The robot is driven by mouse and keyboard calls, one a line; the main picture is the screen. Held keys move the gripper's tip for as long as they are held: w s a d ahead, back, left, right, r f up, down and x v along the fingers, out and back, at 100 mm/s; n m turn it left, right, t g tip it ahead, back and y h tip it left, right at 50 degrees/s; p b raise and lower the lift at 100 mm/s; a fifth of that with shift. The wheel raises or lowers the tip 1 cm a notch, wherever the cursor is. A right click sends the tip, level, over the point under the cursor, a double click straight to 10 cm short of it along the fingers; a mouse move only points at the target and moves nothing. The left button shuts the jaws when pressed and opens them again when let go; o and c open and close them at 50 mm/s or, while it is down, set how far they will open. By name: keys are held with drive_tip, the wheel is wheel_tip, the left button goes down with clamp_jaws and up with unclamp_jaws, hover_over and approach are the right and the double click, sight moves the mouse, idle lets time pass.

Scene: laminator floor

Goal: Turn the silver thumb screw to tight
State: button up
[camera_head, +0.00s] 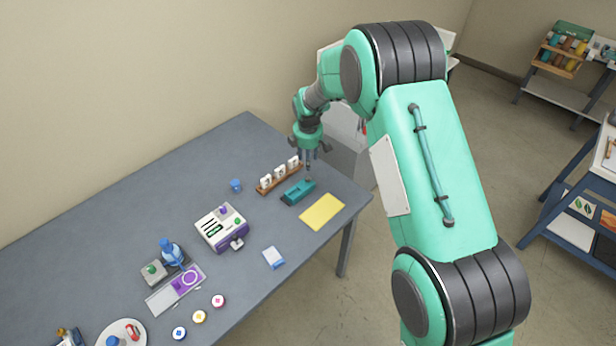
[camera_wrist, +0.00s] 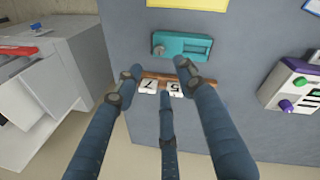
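The teal fixture (camera_head: 298,192) lies near the right end of the grey table. It also shows in the wrist view (camera_wrist: 186,45), near the top middle. A small round metallic piece at its left end looks like the silver thumb screw (camera_wrist: 159,48); its setting is too small to tell. My gripper (camera_head: 308,162) points down above the table by the fixture's far end. In the wrist view my gripper's dark blue fingers (camera_wrist: 158,78) are spread apart, with nothing between them. The fingertips lie over the wooden rack in the picture, apart from the screw.
A wooden rack (camera_head: 264,189) with white numbered tags stands just behind the fixture. A yellow sheet (camera_head: 322,211) lies in front of it. A white and purple machine (camera_head: 221,229) and a blue cup (camera_head: 235,185) stand to the left. A grey-white cabinet (camera_wrist: 40,100) stands beyond the table edge.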

sight(308, 178)
drive_tip(key=x, duration=1.3)
drive_tip(key=shift+f, duration=0.2)
clamp_jaws()
